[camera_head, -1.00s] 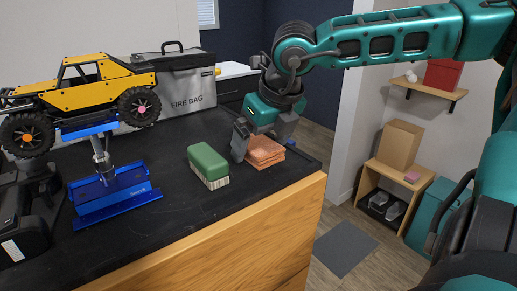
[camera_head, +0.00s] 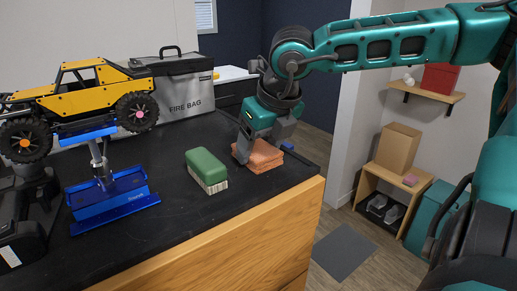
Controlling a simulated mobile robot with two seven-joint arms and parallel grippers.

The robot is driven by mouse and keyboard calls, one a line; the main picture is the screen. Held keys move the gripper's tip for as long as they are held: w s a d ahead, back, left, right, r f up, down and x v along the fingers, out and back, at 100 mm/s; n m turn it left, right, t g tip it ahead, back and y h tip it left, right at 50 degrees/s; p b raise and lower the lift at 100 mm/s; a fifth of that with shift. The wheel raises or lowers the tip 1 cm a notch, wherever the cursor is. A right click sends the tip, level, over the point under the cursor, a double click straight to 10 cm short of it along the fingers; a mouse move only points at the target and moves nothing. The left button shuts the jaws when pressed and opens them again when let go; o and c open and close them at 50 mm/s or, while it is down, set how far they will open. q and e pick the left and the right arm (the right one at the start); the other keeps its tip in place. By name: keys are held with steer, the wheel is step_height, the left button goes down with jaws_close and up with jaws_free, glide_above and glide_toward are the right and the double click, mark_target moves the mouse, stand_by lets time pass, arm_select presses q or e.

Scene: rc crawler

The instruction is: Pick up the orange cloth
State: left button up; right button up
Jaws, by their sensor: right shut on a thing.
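The orange cloth (camera_head: 262,158) is a folded stack on the black bench top near its right front corner. My right gripper (camera_head: 258,155) comes down over it from above, with one finger at the cloth's left side and the other partly hidden behind it. It is shut on the cloth, which looks to be at or very near the bench surface. My left gripper is not in view.
A green brush (camera_head: 206,170) lies just left of the cloth. A yellow RC crawler (camera_head: 85,92) sits on a blue stand (camera_head: 112,198) at the left. A grey fire bag (camera_head: 178,88) stands behind. The bench edge is close at the right.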

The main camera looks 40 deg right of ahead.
mark_target(260, 150)
step_height(260, 150, up, 20)
steer(key=p, duration=0.2)
stand_by(0.4)
steer(key=o, duration=0.4)
steer(key=c, duration=0.3)
